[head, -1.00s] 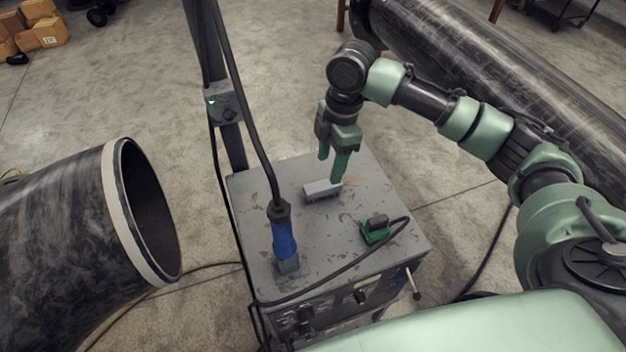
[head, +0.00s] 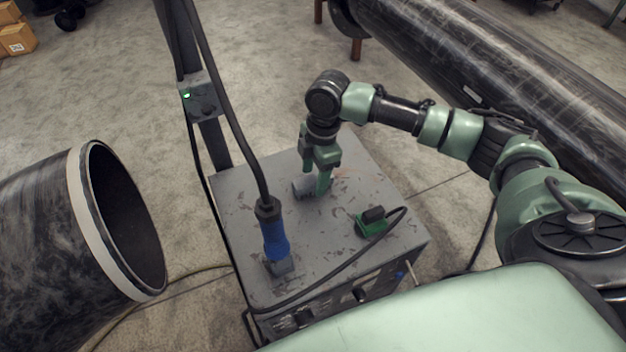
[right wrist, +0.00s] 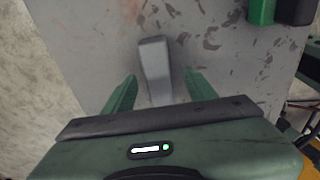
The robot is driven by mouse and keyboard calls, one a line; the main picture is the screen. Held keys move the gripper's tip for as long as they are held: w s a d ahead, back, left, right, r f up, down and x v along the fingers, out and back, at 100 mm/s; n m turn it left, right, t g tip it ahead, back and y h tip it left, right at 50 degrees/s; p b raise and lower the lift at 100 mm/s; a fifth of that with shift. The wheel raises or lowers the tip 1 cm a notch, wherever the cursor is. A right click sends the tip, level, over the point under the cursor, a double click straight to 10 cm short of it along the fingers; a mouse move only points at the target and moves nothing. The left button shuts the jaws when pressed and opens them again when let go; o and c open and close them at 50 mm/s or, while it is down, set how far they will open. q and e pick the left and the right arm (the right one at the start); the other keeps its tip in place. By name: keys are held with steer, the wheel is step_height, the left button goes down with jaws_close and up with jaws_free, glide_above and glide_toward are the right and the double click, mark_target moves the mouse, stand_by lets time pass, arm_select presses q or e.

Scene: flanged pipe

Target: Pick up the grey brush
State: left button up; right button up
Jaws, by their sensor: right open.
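The grey brush (head: 303,189) lies on the grey worktop (head: 340,259), partly hidden behind my right gripper in the head view. My right gripper (head: 316,192) points down at it and is open. In the right wrist view the brush (right wrist: 156,70) stretches away from me, its near end between the two green fingers (right wrist: 157,92). There is a gap on each side, and the fingers do not appear to touch it. My left gripper is not in view.
A blue-handled tool (head: 273,236) with a cable stands on the worktop at the left. A green and black tool (head: 372,220) lies at the right. A dark post (head: 214,140) rises behind. Large pipes stand at left (head: 60,240) and upper right (head: 480,70).

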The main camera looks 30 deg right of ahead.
mark_target(313, 179)
step_height(313, 179, down, 2)
steer(key=shift+w+a+f, duration=0.1)
steer(key=shift+a, duration=0.05)
jaws_close()
step_height(313, 179, up, 20)
steer(key=b, duration=0.3)
stand_by(0.5)
